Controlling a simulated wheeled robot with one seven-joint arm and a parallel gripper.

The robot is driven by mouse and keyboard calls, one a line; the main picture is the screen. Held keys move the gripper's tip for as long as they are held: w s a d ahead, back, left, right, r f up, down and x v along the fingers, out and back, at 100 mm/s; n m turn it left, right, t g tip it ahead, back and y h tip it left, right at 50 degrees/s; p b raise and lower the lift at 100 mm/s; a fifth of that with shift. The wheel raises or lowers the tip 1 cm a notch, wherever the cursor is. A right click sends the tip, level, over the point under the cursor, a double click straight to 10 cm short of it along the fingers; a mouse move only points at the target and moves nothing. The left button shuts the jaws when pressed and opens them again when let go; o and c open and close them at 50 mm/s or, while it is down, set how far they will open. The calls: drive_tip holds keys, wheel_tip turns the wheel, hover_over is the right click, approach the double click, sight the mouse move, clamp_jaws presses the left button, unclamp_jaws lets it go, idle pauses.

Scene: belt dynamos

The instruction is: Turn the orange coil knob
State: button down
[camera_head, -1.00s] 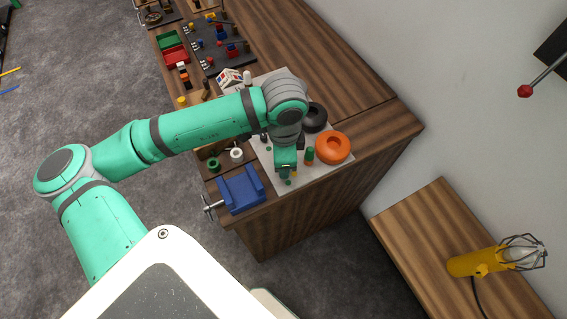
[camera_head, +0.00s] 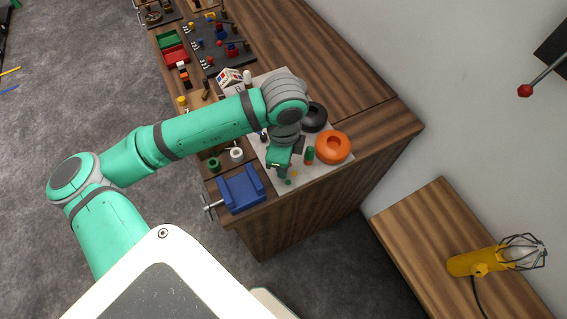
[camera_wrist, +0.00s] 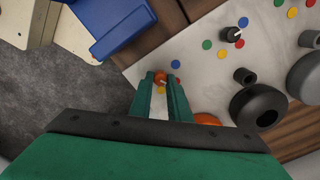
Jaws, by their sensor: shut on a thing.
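The small orange knob (camera_wrist: 160,77) sits between the fingertips of my gripper (camera_wrist: 160,80) in the wrist view. It stands on a pale board marked with coloured dots. A light pointer line shows near it. My gripper is shut on the knob, and the fingers hide its sides. In the head view my gripper (camera_head: 279,172) is over the front part of the pale board (camera_head: 315,178), and the knob is hidden under it.
A large orange ring (camera_head: 346,147) and a black ring (camera_head: 318,113) stand right of my gripper. A green cylinder (camera_head: 309,154) is close by. A blue block-shaped holder (camera_head: 240,190) is at the left. A black knob (camera_wrist: 230,34) stands farther along the board.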

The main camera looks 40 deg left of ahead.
drive_tip(key=c, duration=1.7)
unclamp_jaws()
drive_tip(key=shift+o, duration=0.2)
wheel_tip(320, 180, up, 11)
drive_tip(key=shift+f, duration=0.1)
